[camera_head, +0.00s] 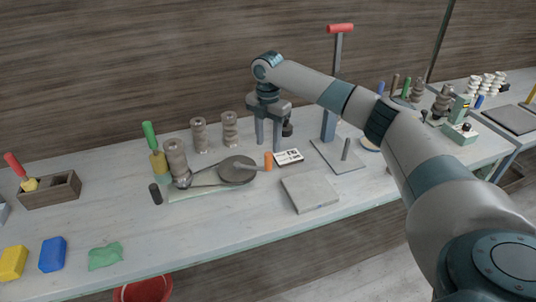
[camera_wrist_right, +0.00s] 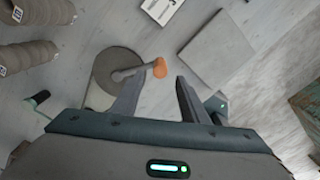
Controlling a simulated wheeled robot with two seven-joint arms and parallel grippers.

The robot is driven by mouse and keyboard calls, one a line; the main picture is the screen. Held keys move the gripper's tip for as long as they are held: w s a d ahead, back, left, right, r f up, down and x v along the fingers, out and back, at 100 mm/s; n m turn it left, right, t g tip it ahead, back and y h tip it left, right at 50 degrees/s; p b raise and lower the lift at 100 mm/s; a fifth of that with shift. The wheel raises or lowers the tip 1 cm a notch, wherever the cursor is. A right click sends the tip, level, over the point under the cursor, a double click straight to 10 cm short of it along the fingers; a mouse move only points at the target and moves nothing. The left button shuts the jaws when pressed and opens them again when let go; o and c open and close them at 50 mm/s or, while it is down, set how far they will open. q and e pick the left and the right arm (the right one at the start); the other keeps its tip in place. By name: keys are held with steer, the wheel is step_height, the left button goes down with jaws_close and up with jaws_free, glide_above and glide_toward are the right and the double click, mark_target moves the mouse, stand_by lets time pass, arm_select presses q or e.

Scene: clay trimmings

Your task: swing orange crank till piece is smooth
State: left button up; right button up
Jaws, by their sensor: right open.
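The orange crank knob (camera_head: 268,161) stands at the end of a short arm on a round grey disc (camera_head: 236,170). It also shows in the right wrist view (camera_wrist_right: 160,68), ahead of my fingertips. A brown-grey ribbed clay piece (camera_head: 177,157) stands upright at the left end of the same pale green base (camera_head: 205,188). Its surface looks banded. My right gripper (camera_head: 269,146) points down, open and empty, close to the knob. In the wrist view its fingers (camera_wrist_right: 156,88) are apart with nothing between them. I cannot tell whether either finger touches the knob. My left gripper is not in view.
A grey slab (camera_head: 310,194) lies right of the crank, with a small white card (camera_head: 289,157) behind it. A red-handled lever press (camera_head: 335,100) stands farther right. Two ribbed pieces (camera_head: 199,135) stand behind. The front middle of the bench is clear.

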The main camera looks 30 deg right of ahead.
mark_target(268, 153)
step_height(268, 153, down, 7)
steer(key=shift+f+p, duration=0.15)
steer(key=shift+p, duration=0.7)
jaws_close()
